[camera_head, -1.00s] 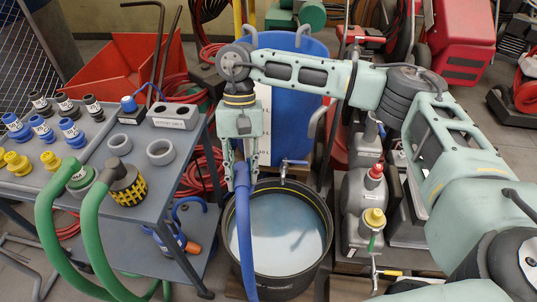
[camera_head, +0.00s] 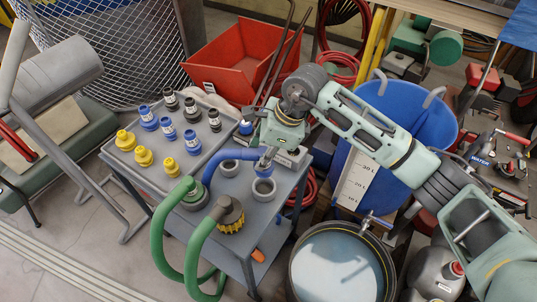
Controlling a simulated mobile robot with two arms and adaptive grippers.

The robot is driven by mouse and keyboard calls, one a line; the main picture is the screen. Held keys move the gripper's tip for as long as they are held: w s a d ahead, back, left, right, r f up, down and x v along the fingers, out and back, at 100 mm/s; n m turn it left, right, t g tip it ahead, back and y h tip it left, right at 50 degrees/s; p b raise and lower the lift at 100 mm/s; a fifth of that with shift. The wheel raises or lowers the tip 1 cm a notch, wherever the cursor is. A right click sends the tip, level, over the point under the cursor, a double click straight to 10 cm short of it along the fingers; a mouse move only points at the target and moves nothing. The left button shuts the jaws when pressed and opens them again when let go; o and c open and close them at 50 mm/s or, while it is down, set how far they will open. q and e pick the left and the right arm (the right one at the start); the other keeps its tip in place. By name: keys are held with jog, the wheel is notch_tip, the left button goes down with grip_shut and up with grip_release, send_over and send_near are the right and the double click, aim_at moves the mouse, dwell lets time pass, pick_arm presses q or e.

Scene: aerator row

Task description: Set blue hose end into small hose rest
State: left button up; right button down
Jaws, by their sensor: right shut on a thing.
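My right gripper (camera_head: 266,162) is shut on the blue hose (camera_head: 218,160) near its end, above the grey table. The hose arcs left from the fingers and bends down toward the green hose. Its end is largely hidden by the gripper. An empty grey ring-shaped rest (camera_head: 263,191) stands on the table just below the fingertips. A second grey ring (camera_head: 230,169) stands to its left, partly behind the hose. I cannot tell which ring is the small hose rest. The blue hose looks above both rings, apart from them. My left gripper is not in view.
Two green hoses (camera_head: 160,232) arch over the table's front edge; one ends in a yellow-black coupling (camera_head: 231,214). A tray (camera_head: 190,160) holds several blue, yellow and black fittings. A grey block (camera_head: 293,157) sits behind the gripper. A water tub (camera_head: 342,265) stands right of the table.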

jog(key=shift+s, duration=0.55)
jog(key=shift+a+f, duration=0.1)
jog(key=shift+f, duration=0.15)
jog(key=shift+w+f+b, duration=0.2)
jog(key=shift+f+b, duration=0.5)
jog(key=shift+f, duration=0.4)
jog(key=shift+s+f+b, duration=0.1)
jog(key=shift+f+b, duration=0.4)
jog(key=shift+f, duration=0.4)
jog(key=shift+r, duration=0.15)
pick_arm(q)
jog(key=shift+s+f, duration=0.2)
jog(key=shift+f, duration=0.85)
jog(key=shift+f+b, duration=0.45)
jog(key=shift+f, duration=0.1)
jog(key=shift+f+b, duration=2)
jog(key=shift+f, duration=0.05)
pick_arm(e)
jog(key=shift+f, duration=2.15)
